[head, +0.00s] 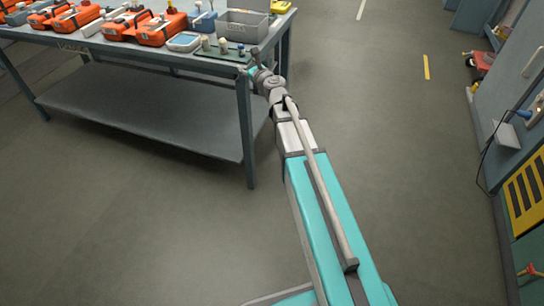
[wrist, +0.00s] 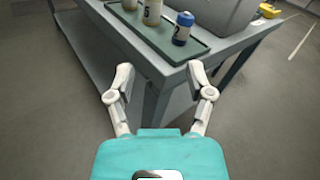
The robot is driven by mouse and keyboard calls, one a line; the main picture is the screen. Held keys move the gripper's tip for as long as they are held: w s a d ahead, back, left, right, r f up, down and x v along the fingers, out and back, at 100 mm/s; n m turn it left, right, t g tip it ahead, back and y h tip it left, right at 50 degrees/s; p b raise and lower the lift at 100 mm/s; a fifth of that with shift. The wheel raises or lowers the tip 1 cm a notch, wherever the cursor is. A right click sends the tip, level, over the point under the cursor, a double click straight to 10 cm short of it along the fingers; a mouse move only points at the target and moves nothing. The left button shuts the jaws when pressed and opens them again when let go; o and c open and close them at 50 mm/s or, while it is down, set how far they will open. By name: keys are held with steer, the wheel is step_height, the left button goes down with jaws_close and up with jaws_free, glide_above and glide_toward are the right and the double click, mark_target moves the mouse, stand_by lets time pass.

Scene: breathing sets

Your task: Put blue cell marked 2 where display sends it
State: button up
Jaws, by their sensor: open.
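The blue cell (wrist: 182,30) has a white band with a dark mark that looks like a 2. It stands upright near the edge of a green tray (wrist: 142,36) on the table, and also shows small in the head view (head: 241,50). Two pale cells stand to its left; the nearer one (wrist: 152,12) bears a dark mark that looks like a 5. My gripper (wrist: 161,75) is open and empty, just short of the table corner, with the blue cell ahead of it and apart from its fingers. I cannot make out a readable display.
A grey bin (head: 243,24) stands behind the tray. Orange cases (head: 162,28) and other equipment line the table (head: 213,59) to the left. A blue-grey wall unit (head: 507,90) with a striped panel stands at the right. The floor between is clear.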

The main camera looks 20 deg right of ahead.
steer(key=s+a+f+n+g+y, duration=0.1)
steer(key=s+a+f+n+g, duration=0.4)
steer(key=s+n, duration=0.4)
steer(key=s+a+f+n+g+y, duration=0.2)
steer(key=s+a+f+n+g, duration=0.3)
steer(key=n, duration=0.6)
steer(key=s+d+f+n+g+h, duration=0.3)
steer(key=s+d+f+n, duration=0.1)
steer(key=s, duration=0.5)
steer(key=s+d+f+n+g+h, duration=0.4)
steer(key=s+d+n, duration=0.2)
steer(key=s, duration=0.3)
steer(key=shift+s+n, duration=0.15)
steer(key=shift+n, duration=0.15)
steer(key=shift+r, duration=0.1)
step_height(320, 180, up, 20)
steer(key=p, duration=2)
